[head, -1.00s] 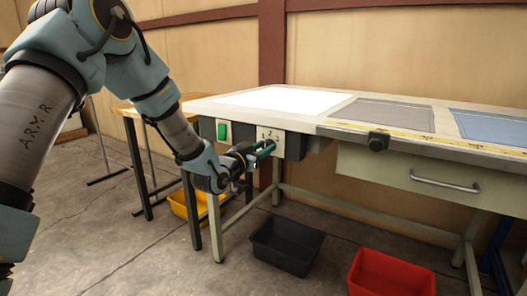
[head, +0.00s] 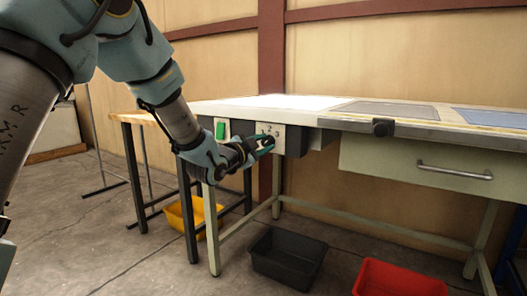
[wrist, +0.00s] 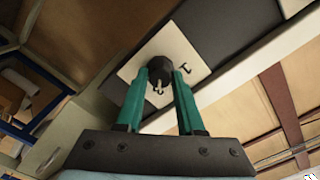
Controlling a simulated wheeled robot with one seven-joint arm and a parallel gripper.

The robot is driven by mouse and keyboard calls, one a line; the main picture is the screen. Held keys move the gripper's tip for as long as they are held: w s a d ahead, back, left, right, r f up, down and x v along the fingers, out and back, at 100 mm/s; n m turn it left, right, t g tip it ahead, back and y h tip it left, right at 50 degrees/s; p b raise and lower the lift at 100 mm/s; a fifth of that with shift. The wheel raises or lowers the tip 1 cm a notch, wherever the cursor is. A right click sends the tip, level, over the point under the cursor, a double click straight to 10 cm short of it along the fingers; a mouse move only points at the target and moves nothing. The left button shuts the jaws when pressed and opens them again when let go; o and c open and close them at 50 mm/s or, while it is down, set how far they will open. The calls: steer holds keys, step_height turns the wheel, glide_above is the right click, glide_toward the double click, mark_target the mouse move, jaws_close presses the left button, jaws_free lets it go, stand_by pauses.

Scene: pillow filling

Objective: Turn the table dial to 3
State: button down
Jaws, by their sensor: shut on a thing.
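The dial is a small dark knob (wrist: 160,67) on a pale square plate (wrist: 188,52) with black marks, seen in the wrist view. In the head view the plate (head: 275,129), showing numbers, is on a dark box under the table's front edge. My gripper (head: 265,144) is at the plate, with its teal fingers on either side of the knob. The wrist view also shows my gripper (wrist: 161,73) shut on the knob. A light mark shows below the knob between the fingers. I cannot tell which number the dial points to.
A green switch (head: 221,130) is left of the dial plate. Black (head: 289,256), red (head: 398,279) and yellow (head: 187,216) bins stand on the floor.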

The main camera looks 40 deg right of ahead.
steer(key=shift+m, duration=0.3)
steer(key=c, duration=0.5)
jaws_free()
steer(key=shift+c, duration=0.2)
steer(key=v, duration=1)
steer(key=shift+a+p, duration=0.3)
steer(key=shift+a, duration=0.05)
